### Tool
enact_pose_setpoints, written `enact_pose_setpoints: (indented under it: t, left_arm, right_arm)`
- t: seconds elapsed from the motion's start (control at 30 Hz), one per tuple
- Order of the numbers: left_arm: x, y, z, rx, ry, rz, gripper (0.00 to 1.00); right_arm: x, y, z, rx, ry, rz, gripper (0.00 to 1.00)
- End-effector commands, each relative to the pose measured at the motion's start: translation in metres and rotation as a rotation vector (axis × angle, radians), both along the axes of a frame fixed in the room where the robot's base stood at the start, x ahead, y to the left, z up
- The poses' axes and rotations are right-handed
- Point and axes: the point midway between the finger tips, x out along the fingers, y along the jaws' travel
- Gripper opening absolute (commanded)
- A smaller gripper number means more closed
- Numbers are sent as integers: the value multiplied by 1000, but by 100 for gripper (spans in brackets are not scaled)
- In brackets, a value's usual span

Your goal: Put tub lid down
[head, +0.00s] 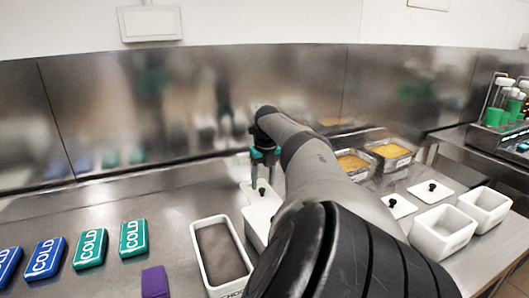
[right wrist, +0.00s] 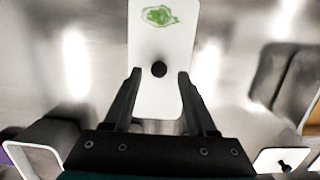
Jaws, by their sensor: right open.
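A long white tub lid (head: 258,211) with a dark knob lies behind the open tub, partly hidden by my right arm. In the right wrist view the lid (right wrist: 160,42) shows a green mark near its far end. My right gripper (head: 264,174) is above the lid, pointing down. In the right wrist view its open fingers (right wrist: 160,74) stand on either side of the knob, with gaps to it. I cannot tell whether the lid rests on the counter or on a tub. An open white tub (head: 198,262) with brown content stands in front. My left gripper is not in view.
Blue and green cold packs (head: 90,249) and a purple block (head: 155,282) lie at the left. At the right are two empty white tubs (head: 443,249), small knobbed lids (head: 431,190) and clear containers with orange content (head: 391,150). The steel counter is clear at back left.

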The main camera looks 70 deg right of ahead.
Motion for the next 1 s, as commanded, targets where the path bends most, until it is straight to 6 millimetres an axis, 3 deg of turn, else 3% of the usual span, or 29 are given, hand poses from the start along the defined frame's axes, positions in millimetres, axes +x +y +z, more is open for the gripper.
enact_pose_setpoints:
  t: [0.27,0.9,1.0]
  left_arm:
    - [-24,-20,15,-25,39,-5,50]
    - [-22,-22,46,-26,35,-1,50]
    - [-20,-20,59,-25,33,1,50]
  right_arm:
    - [-4,2,28,-3,5,0,57]
    - [-7,9,71,0,7,3,57]
    - [-7,10,80,1,4,3,57]
